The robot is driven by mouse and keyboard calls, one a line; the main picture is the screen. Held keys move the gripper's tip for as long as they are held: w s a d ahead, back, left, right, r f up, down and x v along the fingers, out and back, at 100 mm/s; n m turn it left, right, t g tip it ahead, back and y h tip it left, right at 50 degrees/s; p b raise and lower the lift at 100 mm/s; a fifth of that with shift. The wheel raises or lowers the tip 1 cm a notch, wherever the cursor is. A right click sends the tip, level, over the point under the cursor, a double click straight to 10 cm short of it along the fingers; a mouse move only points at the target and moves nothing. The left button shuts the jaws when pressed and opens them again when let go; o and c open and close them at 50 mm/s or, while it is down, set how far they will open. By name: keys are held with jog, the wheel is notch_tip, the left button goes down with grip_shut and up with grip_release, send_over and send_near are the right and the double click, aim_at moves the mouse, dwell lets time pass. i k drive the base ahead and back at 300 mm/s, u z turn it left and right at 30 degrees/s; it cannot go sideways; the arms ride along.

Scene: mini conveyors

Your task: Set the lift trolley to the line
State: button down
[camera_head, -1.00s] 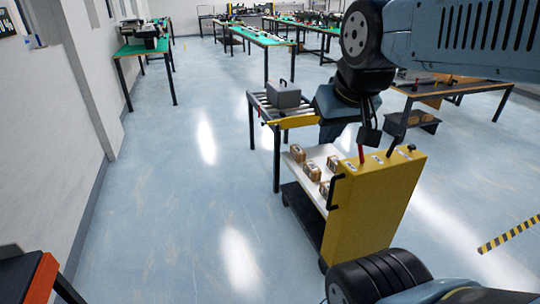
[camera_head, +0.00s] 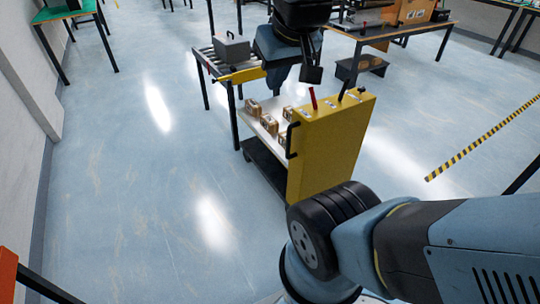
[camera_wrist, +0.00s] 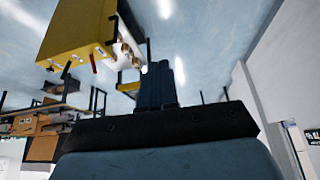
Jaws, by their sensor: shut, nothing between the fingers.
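The lift trolley (camera_head: 334,150) is a yellow upright panel with a black side handle (camera_head: 291,140) and a low white deck (camera_head: 262,126) behind it. A red lever (camera_head: 313,98) and a black lever (camera_head: 343,90) stand on its top; the red lever also shows in the wrist view (camera_wrist: 94,66). My gripper (camera_wrist: 162,70) is shut and empty, apart from the trolley. In the head view my gripper (camera_head: 311,74) appears just above the red lever; depth is hard to tell. The line's roller table (camera_head: 208,57) stands behind the trolley, with a yellow bar (camera_head: 240,76) at its near end.
Several small brown boxes (camera_head: 270,124) sit on the deck. A grey case (camera_head: 232,48) stands on the rollers. A wooden bench (camera_head: 390,32) is at the back right. Striped floor tape (camera_head: 480,138) lies to the right. Open floor spreads left of the trolley.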

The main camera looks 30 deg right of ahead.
aim_at(323, 144)
jog(key=u, duration=0.7)
jog(key=k, duration=0.85)
jog(key=z, duration=0.65)
jog(key=i, duration=1)
jog(key=u, duration=0.05)
